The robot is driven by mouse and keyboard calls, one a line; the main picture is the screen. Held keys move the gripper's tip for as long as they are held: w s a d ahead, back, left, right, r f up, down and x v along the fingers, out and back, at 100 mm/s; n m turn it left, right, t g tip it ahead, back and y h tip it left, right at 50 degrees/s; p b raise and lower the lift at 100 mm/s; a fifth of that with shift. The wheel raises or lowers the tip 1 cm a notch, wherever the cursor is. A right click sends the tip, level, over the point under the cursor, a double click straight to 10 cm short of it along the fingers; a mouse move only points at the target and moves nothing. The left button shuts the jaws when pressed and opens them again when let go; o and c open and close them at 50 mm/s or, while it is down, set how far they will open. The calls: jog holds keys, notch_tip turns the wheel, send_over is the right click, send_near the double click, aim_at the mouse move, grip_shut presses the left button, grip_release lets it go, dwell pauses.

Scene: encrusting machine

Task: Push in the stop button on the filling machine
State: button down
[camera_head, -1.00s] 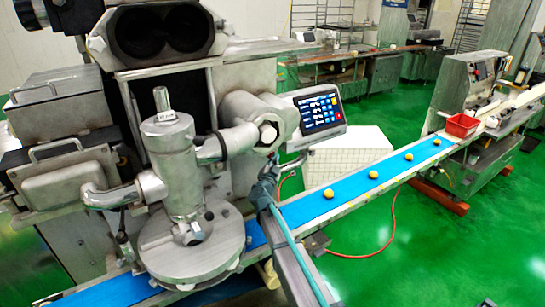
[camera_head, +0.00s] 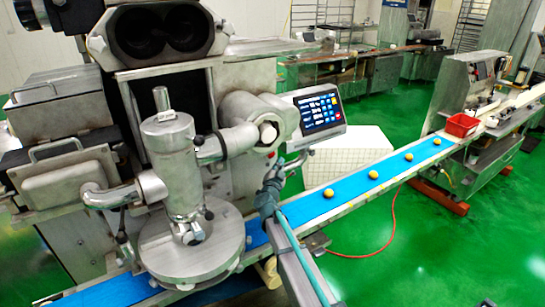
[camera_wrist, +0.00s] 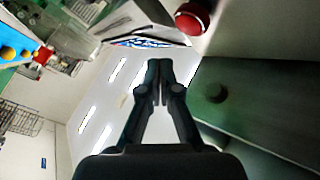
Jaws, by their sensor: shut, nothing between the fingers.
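The filling machine (camera_head: 225,120) stands at the left of the head view, with its control screen (camera_head: 320,112) on an arm at its right. The red stop button (camera_wrist: 193,17) shows large at the top of the wrist view, on a pale metal face. My gripper (camera_wrist: 160,75) is shut and empty, its fingertips apart from the button and below and left of it in the picture. In the head view my gripper (camera_head: 277,168) is small, below the screen and beside the machine's right side. The button is too small to make out surely there.
A dark round knob (camera_wrist: 214,92) sits below the button. The screen's edge (camera_wrist: 140,42) shows beyond my fingertips. A blue conveyor (camera_head: 345,188) with several yellow balls runs right, toward a red bin (camera_head: 461,125). Open green floor lies in front of it.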

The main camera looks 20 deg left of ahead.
jog(key=shift+s+d, duration=0.9)
jog(key=shift+d, duration=0.1)
